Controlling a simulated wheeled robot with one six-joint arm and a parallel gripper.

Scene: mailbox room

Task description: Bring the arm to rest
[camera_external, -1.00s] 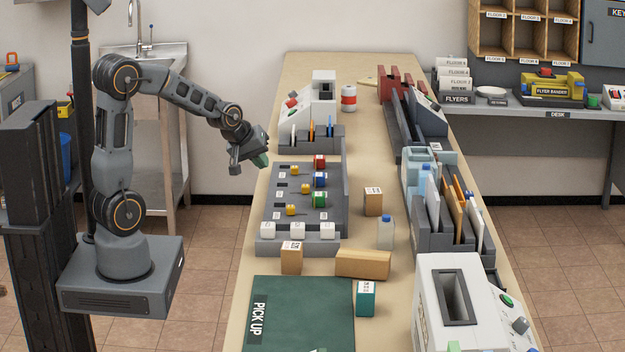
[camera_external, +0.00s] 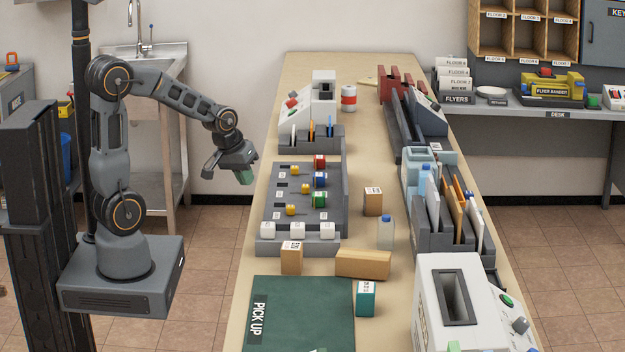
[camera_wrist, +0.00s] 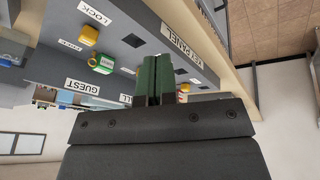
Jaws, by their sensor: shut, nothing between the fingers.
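My gripper (camera_external: 245,177) hangs at the left edge of the long table, just left of the grey key panel (camera_external: 283,205), apart from it and with nothing held. Its green fingers point down. In the wrist view my gripper (camera_wrist: 157,78) shows two green fingers pressed together, with the panel beyond. The panel carries yellow knobs and red, blue and green blocks. My arm is raised and bent from its base at the left.
The table (camera_external: 305,65) holds the green pick-up mat (camera_external: 300,310), brown boxes (camera_external: 362,264), a teal box (camera_external: 366,298), a clear bottle (camera_external: 386,232) and sorters along its right side. A sink (camera_external: 150,60) stands behind the arm.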

